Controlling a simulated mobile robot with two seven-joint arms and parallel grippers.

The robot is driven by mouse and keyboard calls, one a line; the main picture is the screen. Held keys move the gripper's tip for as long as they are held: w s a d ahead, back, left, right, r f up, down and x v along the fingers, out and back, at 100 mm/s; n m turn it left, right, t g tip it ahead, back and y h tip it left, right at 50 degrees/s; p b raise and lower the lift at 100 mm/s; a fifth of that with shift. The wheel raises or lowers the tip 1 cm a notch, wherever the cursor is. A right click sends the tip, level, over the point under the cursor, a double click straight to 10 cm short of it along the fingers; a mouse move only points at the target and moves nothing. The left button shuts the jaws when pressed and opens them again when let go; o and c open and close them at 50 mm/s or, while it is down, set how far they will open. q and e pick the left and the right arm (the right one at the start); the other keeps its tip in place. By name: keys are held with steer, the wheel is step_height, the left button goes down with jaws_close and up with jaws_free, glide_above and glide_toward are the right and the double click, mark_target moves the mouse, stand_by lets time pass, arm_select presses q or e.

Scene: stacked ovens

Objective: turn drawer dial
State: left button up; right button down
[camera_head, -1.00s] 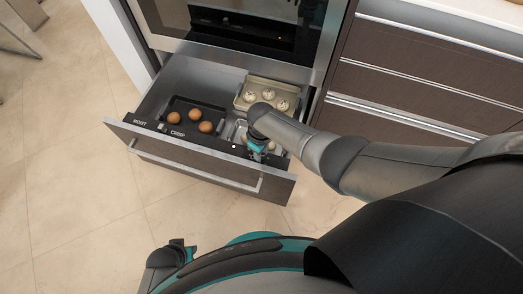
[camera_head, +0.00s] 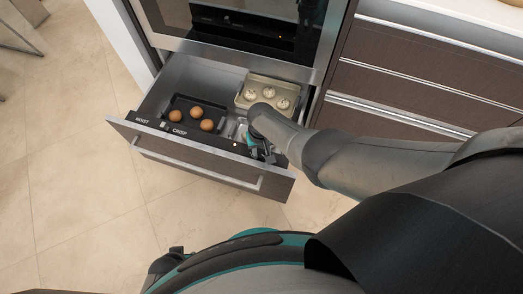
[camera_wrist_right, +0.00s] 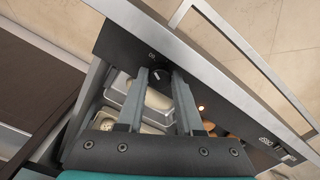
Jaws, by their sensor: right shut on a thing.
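The warming drawer (camera_head: 200,159) is pulled out below the oven. Its dial (camera_wrist_right: 160,76) is a dark round knob with a pale mark, on the black control strip along the drawer front's top edge. In the wrist view my right gripper (camera_wrist_right: 160,78) has one finger on each side of the dial and is shut on it. In the head view the right gripper (camera_head: 263,152) is at the right part of the drawer front, and the wrist hides the dial there. My left gripper is not in view.
Inside the drawer are a dark tray (camera_head: 180,103) with several brown round items, a light tray (camera_head: 243,101) with pale buns and metal pans (camera_wrist_right: 118,90). A moist-crisp slider (camera_head: 163,127) is on the strip's left part. Closed drawers (camera_head: 420,65) stand at right.

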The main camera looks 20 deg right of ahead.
steer(key=shift+m, duration=0.3)
stand_by(0.4)
steer(key=c, duration=0.5)
jaws_free()
steer(key=shift+c, duration=0.2)
steer(key=shift+r, duration=0.15)
